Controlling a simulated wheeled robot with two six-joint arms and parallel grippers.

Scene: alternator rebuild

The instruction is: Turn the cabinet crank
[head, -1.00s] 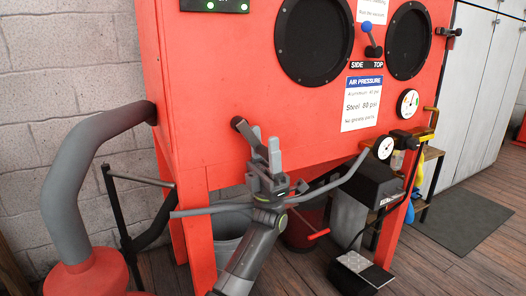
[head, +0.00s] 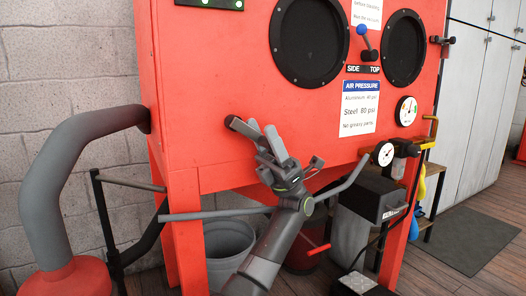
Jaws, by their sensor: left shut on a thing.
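The red blasting cabinet (head: 210,70) fills the middle of the head view. Its dark crank (head: 236,124) sticks out low on the front panel, left of the air pressure sign. My left gripper (head: 263,132) reaches up from below and is shut on the crank's outer part. The fingers hide much of the crank there. The gripper is tilted, with its fingertips pointing up and left. My right gripper is not in view.
A grey bucket (head: 228,244) stands under the cabinet. A thick grey hose (head: 45,190) curves at the left, beside a black stand. A pressure gauge (head: 384,154) and a dark box (head: 370,196) are at the right. Grey lockers (head: 485,110) stand behind.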

